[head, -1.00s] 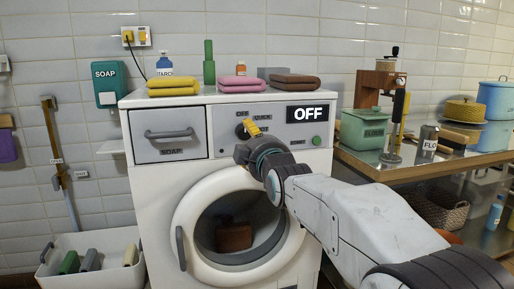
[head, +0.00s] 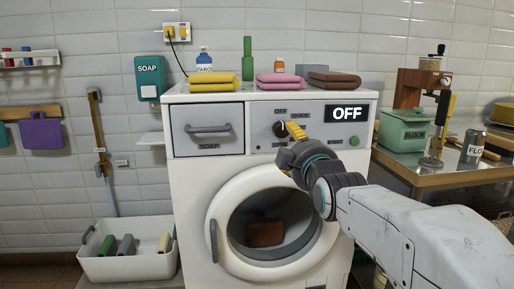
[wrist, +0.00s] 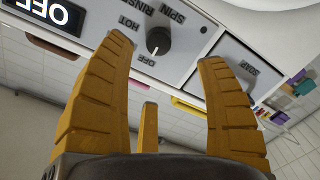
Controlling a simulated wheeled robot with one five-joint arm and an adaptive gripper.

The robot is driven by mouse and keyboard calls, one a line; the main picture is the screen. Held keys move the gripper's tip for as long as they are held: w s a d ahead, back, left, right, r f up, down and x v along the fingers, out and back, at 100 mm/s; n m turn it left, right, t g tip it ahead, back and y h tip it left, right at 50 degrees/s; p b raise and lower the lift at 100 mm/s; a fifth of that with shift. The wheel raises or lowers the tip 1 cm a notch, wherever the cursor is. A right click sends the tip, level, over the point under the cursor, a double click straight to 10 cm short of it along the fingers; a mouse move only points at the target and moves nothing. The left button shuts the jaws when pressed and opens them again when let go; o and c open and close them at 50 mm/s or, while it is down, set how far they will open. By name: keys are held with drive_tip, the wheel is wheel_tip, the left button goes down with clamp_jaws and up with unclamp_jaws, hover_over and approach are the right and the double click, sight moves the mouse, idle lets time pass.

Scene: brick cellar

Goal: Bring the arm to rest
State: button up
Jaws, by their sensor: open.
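My gripper (head: 296,131) has yellow fingers and is in front of the control panel of the white washing machine (head: 192,200). In the wrist view my gripper (wrist: 165,52) is open, with nothing held between its fingers. The dark dial (wrist: 158,39) shows beyond and between the fingertips; it looks apart from them. In the head view the dial (head: 279,129) sits just left of the fingertips. The display (head: 347,112) reads OFF. My arm reaches in from the lower right.
The round door is shut, with a brown item (head: 265,233) behind its glass. Folded towels (head: 213,82) and bottles stand on top. A metal table (head: 400,158) with a green canister (head: 404,130) is at right. A white bin (head: 130,265) stands at lower left.

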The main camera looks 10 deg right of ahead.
drive_tip(key=s+r+m+g+p, duration=0.2)
drive_tip(key=s+m+g+p, duration=0.1)
drive_tip(key=s+p, duration=0.8)
drive_tip(key=s+r+m+g+p, duration=0.3)
drive_tip(key=s+g+p, duration=0.3)
drive_tip(key=s+p, duration=0.5)
drive_tip(key=s+r+m+g+p, duration=0.2)
drive_tip(key=s+g+p, duration=0.3)
drive_tip(key=s+p, duration=0.6)
drive_tip(key=shift+r+m+p, duration=0.15)
drive_tip(key=shift+m+p, duration=0.25)
drive_tip(key=shift+p, duration=0.55)
